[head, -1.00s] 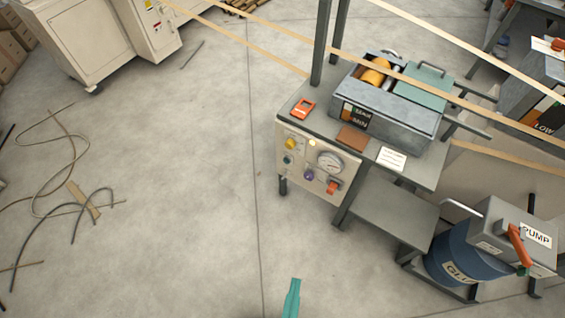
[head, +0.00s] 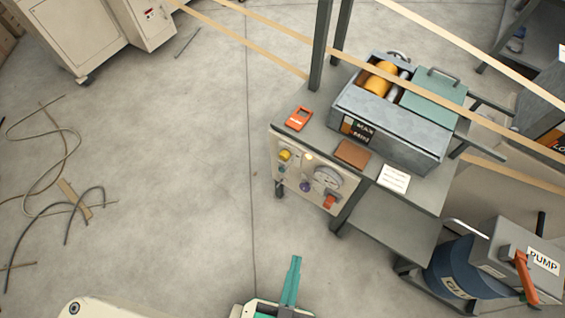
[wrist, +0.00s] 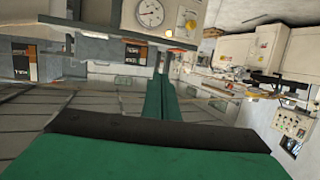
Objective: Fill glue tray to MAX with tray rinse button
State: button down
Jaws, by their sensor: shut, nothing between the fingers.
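The glue tray (head: 405,148) is a grey metal box on the stand, with rollers and a green lid. Its front plate (head: 359,130) reads MAX and MIN; I cannot make out a glue level. Below it, the cream control panel (head: 300,172) carries a yellow button (head: 285,155), a purple button (head: 306,187), an orange-red control (head: 330,202) and a round gauge (head: 327,179). Button labels are too small to read. My gripper (head: 295,260), with teal fingers, is shut and empty, in front of and apart from the panel. The fingers also show in the wrist view (wrist: 160,98), below the gauge (wrist: 149,13).
A blue glue drum (head: 455,265) and a PUMP box (head: 525,260) with an orange lever stand at right. Pale strips (head: 265,42) cross above the stand. Cables (head: 70,205) lie on the floor at left. Floor left of the panel is clear.

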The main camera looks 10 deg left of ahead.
aim_at(281, 170)
jog(key=w+a+f+n+g+y, duration=0.1)
jog(key=w+a+f, duration=0.25)
jog(key=f, duration=0.55)
jog(key=w+a+f+n+g, duration=0.15)
jog(key=w+f, duration=0.25)
jog(key=f, duration=0.5)
jog(key=w+a+f+g+y, duration=0.1)
jog(key=w+a+f+g, duration=0.2)
jog(key=f, duration=0.5)
jog(key=w+a+f+h, duration=0.1)
jog(key=w+a+f, duration=0.4)
jog(key=w, duration=0.4)
jog(key=w+a+f+h, duration=0.1)
jog(key=w+a+f, duration=0.3)
jog(key=w, duration=0.5)
jog(key=shift+w+a+f+n, duration=0.35)
jog(key=shift+w+a+n, duration=0.1)
jog(key=shift+a, duration=0.2)
jog(key=shift+g, duration=0.25)
jog(key=w+d, duration=0.3)
jog(key=w, duration=0.5)
jog(key=shift+w, duration=0.2)
